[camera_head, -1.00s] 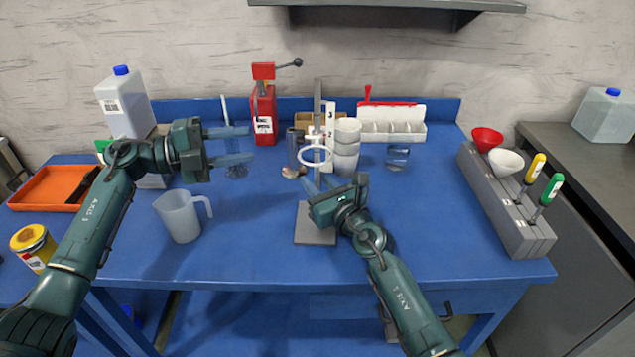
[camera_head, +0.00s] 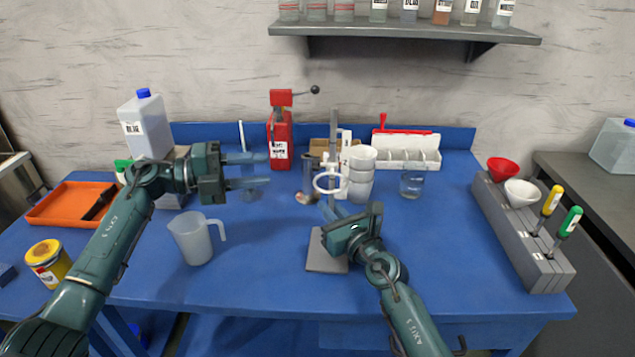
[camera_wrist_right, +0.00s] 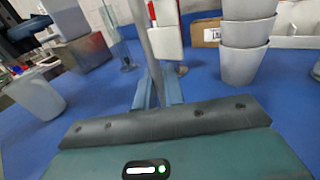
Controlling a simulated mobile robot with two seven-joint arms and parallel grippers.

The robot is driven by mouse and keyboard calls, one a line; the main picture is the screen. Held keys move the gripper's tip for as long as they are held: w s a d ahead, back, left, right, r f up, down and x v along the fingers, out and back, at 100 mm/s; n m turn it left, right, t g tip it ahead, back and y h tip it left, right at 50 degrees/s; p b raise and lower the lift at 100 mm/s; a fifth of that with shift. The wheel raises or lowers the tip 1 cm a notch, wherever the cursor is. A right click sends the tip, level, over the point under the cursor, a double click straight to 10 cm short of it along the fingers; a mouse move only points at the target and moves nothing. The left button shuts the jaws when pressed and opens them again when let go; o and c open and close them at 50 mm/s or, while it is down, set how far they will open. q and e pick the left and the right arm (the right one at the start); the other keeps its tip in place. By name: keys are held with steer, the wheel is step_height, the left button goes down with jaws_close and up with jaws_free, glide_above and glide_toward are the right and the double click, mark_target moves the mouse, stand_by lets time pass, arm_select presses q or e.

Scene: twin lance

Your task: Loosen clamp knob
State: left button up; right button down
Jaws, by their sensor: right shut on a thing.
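A stand with a grey base plate (camera_head: 326,255) and an upright metal rod (camera_head: 334,125) is at the middle of the bench. A white clamp (camera_head: 328,163) with a white ring (camera_head: 327,184) sits on the rod. I cannot make out its knob clearly. My right gripper (camera_head: 333,210) is below the ring, its fingers shut around the lower rod; in the right wrist view the rod (camera_wrist_right: 142,25) runs down between the fingers (camera_wrist_right: 158,92). My left gripper (camera_head: 248,170) is open and empty, left of the stand and apart from it, fingers pointing right.
A white jug (camera_head: 192,240) stands below my left gripper. Stacked white cups (camera_head: 361,175) and a glass beaker (camera_head: 411,184) are right of the rod. A red press (camera_head: 280,135) stands behind. A grey rack (camera_head: 530,235) with funnels and screwdrivers is at the right. The front right bench is clear.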

mark_target(319, 164)
arm_select(q)
steer(key=w+d+m+g, duration=0.1)
steer(key=d+m, duration=0.4)
steer(key=m, duration=0.6)
steer(key=w+d+m+g+h, duration=0.1)
steer(key=d+m, duration=0.4)
steer(key=m, duration=0.6)
steer(key=shift+w+f+g, duration=0.15)
steer(key=shift+w+g, duration=0.3)
steer(key=shift+g, duration=0.45)
steer(key=shift+c, duration=0.5)
steer(key=shift+a, duration=0.1)
steer(key=c, duration=0.6)
